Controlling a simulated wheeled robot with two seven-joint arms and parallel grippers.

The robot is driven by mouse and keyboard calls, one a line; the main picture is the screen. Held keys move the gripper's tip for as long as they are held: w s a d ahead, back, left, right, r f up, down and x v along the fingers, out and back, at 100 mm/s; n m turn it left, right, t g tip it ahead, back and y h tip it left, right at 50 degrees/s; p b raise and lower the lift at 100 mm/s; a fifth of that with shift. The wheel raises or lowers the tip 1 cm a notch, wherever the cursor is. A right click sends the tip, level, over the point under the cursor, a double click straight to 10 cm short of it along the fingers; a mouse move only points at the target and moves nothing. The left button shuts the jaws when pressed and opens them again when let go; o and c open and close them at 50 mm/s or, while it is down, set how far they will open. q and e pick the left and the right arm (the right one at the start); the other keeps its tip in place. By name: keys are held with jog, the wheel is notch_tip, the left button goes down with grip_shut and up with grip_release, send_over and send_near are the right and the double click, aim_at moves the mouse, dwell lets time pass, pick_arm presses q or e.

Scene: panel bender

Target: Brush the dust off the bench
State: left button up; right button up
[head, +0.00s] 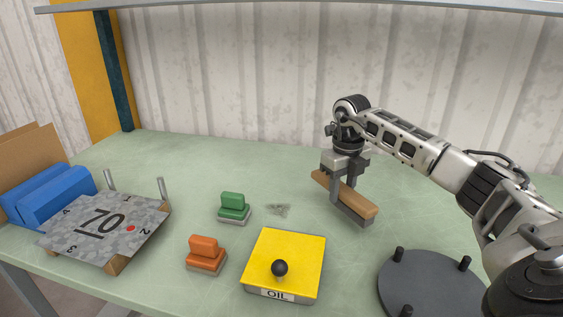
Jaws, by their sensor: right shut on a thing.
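The bench (200,155) has a pale green top. A small grey patch of dust (279,210) lies on it near the middle. My right gripper (348,200) points down and is shut on a wooden-backed brush (361,203) with grey bristles along its underside. The brush is to the right of the dust and apart from it. I cannot tell whether the bristles touch the bench. My left gripper is not in view.
A yellow OIL box (300,255) with a black knob stands at the front. Green (233,208) and orange (205,254) blocks stand left of it. A dark round pegged plate (425,280) is at right.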

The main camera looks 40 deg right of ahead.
jog(key=shift+r+p, duration=1.25)
jog(key=shift+r, duration=1.2)
jog(key=shift+s+f, duration=0.1)
